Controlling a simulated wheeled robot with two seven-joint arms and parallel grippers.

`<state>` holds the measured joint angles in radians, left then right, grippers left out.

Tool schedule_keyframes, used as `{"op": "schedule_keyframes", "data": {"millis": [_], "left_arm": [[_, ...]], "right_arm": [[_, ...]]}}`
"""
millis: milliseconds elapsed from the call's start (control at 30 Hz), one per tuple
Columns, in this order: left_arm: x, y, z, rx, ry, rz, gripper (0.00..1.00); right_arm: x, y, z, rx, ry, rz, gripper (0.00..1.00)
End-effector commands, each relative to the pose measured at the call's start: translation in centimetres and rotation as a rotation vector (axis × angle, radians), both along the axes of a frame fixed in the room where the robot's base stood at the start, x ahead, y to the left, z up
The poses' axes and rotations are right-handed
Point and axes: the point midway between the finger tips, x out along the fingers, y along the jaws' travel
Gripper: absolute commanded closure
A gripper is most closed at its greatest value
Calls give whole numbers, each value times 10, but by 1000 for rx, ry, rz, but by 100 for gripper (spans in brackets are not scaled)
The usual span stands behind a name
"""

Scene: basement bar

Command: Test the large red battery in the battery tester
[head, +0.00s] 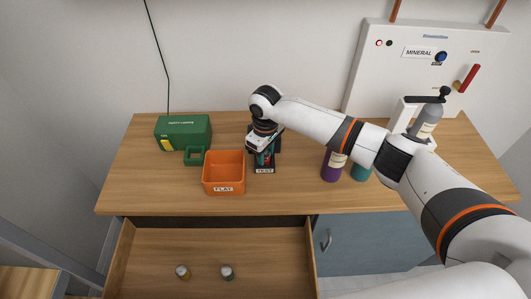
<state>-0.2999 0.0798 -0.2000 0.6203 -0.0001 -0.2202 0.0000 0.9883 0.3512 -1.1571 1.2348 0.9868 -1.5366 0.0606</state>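The battery tester (264,170), a dark unit with a TEST label at its front, stands on the wooden counter right of the orange bin. My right gripper (265,152) points down at the tester, right over it, and covers most of it. A small red patch shows between the gripper and the label; I cannot tell whether it is the large red battery or part of the tester. Whether the fingers are open or shut is hidden. My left gripper is not in view.
An orange FLAT bin (223,191) and a green box (183,131) with a small green holder (195,156) stand left. The open drawer (260,245) holds two small cylinders (183,272).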

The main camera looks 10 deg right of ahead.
Motion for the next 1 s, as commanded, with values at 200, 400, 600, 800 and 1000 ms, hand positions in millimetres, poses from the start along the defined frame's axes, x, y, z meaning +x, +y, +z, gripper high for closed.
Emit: {"op": "schedule_keyframes", "data": {"millis": [200,400,600,800,1000], "left_arm": [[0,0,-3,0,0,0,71],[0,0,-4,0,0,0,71],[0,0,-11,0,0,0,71],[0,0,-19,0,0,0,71],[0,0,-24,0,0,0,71]], "right_arm": [[-10,2,-17,-4,29,2,45],[-11,3,-11,-1,28,5,45],[-10,1,25,2,16,4,45],[-9,-1,74,4,0,0,45],[-9,-4,109,4,-6,-4,45]]}}
